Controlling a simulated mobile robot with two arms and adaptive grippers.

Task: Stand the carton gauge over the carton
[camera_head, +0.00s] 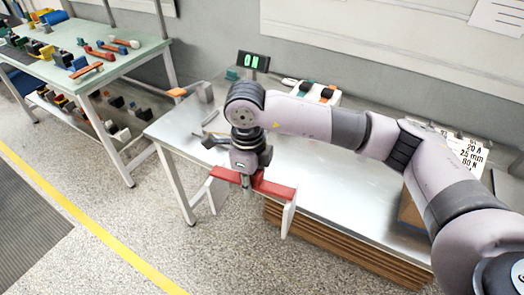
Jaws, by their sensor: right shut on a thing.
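My right gripper (248,178) is shut on the carton gauge (274,189), a red bar with a pale leg hanging down at each end. The gripper holds the gauge in the air near the front edge of the metal table, with nothing visible standing between its legs. A brown box that looks like the carton (409,212) stands at the table's right part, apart from the gauge. My right arm hides much of it. My left gripper is out of view.
The metal table (338,190) has free room in its middle. At its back stand a small green display (253,61) and a white unit with dark and orange parts (316,93). Flat brown boards (345,246) are stacked below. Another table (117,57) with small parts is at left.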

